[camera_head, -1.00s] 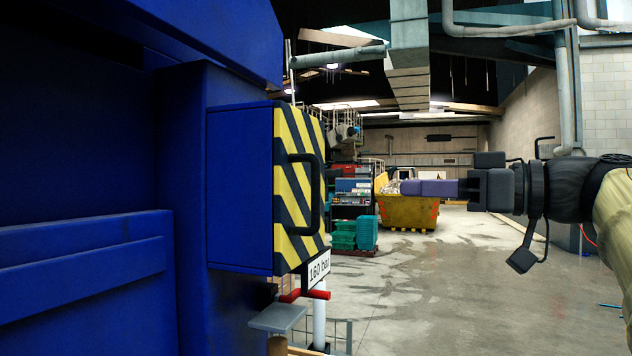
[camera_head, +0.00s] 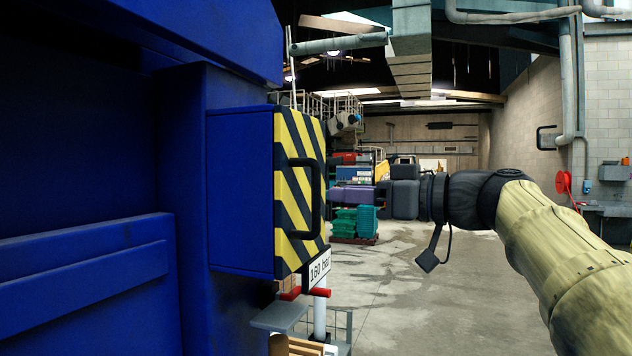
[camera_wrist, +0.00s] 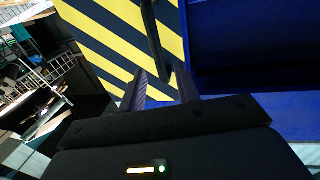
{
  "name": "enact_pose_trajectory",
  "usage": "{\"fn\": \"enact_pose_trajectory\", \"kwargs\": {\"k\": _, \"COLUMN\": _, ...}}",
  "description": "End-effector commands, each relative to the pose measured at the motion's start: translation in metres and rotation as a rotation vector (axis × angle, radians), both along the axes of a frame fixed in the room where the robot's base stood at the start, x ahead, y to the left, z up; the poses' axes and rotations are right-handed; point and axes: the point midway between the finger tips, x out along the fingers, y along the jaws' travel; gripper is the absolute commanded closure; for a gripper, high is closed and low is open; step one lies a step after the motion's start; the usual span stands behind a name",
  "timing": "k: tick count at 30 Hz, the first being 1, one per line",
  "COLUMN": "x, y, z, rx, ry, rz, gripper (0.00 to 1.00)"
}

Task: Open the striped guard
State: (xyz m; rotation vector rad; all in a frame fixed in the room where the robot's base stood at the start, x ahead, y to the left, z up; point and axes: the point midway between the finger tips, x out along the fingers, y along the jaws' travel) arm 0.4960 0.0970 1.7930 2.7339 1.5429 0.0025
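The striped guard (camera_head: 290,190) is a closed yellow-and-black hatched panel on the front of a blue box. A black bar handle (camera_head: 318,200) stands upright on its face. In the wrist view the striped face (camera_wrist: 115,40) and the handle (camera_wrist: 153,38) lie ahead of the fingers. My gripper (camera_head: 336,194) is just right of the handle, its purple fingers pointing left at it. In the wrist view my gripper (camera_wrist: 160,78) has its two fingers apart, with the handle's near end between or just beyond the tips. I cannot tell whether they touch.
The blue machine body (camera_head: 90,270) fills the left side. A "160 bar" sign (camera_head: 319,268) hangs below the guard, above a grey plate (camera_head: 279,316) and red-topped pipes. Teal crates (camera_head: 355,222) stand behind. The floor (camera_head: 400,310) to the right is clear.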

Motion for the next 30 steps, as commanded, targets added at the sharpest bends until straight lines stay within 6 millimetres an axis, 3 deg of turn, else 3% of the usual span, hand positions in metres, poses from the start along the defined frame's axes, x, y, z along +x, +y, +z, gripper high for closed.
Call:
{"fn": "enact_pose_trajectory", "kwargs": {"k": 6, "x": 0.02, "y": 0.033, "z": 0.004, "rx": 0.0, "ry": 0.004, "rz": 0.0, "gripper": 0.68}}
{"fn": "enact_pose_trajectory", "kwargs": {"k": 12, "x": 0.033, "y": 0.053, "z": 0.002, "rx": 0.0, "ry": 0.001, "rz": -0.003, "gripper": 0.68}}
{"fn": "enact_pose_trajectory", "kwargs": {"k": 22, "x": 0.036, "y": 0.058, "z": 0.0, "rx": 0.0, "ry": 0.0, "rz": -0.003, "gripper": 0.68}}
{"fn": "enact_pose_trajectory", "kwargs": {"k": 23, "x": 0.036, "y": 0.058, "z": 0.0, "rx": 0.0, "ry": 0.0, "rz": -0.003, "gripper": 0.7}}
{"fn": "enact_pose_trajectory", "kwargs": {"k": 27, "x": 0.035, "y": 0.058, "z": 0.0, "rx": 0.0, "ry": 0.0, "rz": -0.002, "gripper": 0.97}}
{"fn": "enact_pose_trajectory", "kwargs": {"k": 30, "x": 0.035, "y": 0.058, "z": 0.0, "rx": 0.0, "ry": 0.0, "rz": -0.002, "gripper": 1.0}}
